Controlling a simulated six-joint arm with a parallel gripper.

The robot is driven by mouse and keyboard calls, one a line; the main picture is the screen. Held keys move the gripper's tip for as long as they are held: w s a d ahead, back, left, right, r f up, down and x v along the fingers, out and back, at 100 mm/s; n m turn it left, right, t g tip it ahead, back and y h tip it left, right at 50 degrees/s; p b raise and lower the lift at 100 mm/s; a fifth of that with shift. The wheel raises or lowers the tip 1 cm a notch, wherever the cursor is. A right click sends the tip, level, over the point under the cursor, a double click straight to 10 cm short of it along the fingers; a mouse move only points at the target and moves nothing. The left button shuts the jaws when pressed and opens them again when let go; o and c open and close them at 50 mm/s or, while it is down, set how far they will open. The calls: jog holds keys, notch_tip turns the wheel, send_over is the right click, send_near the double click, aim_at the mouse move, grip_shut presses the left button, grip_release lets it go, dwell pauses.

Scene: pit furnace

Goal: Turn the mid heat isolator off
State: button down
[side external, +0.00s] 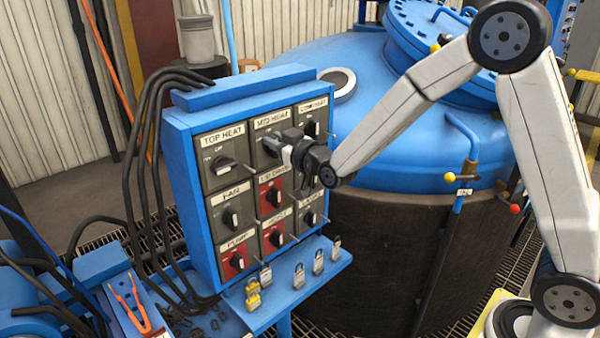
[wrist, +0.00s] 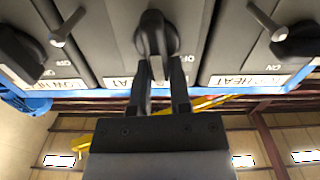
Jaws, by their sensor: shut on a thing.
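The MID HEAT isolator sits in the top middle of the blue switch cabinet (side external: 178,150); its grey plate (side external: 262,135) shows in the side view, with the knob mostly hidden by my gripper (side external: 281,146). In the wrist view its black knob (wrist: 152,32) is upper centre, its handle pointing down the picture between my fingers. My gripper (wrist: 160,72) is shut on the handle there. Lettering beside the knob is partly visible, but I cannot tell its exact switch position.
The TOP HEAT switch (side external: 222,166) is left of it, another heat switch (side external: 311,128) right, and more switches below. Thin metal pegs stick out between switches. Padlocks (side external: 299,276) stand on the blue shelf (side external: 335,268). A big blue-lidded furnace (side external: 400,140) stands close behind.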

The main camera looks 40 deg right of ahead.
jog(key=n, duration=0.3)
jog(key=shift+a+f+n, duration=0.1)
jog(key=shift+a+n, duration=0.25)
jog(key=shift+n, duration=0.05)
jog(key=n, duration=0.6)
jog(key=a+f+n, duration=0.1)
jog(key=n, duration=0.2)
jog(key=shift+f, duration=0.1)
jog(key=shift+a+f+n, duration=0.1)
jog(key=shift+f+n, duration=0.1)
jog(key=shift+n, duration=0.8)
jog(key=shift+f+n, duration=0.15)
jog(key=shift+n, duration=0.85)
jog(key=c, duration=0.6)
grip_release()
jog(key=shift+o, duration=0.2)
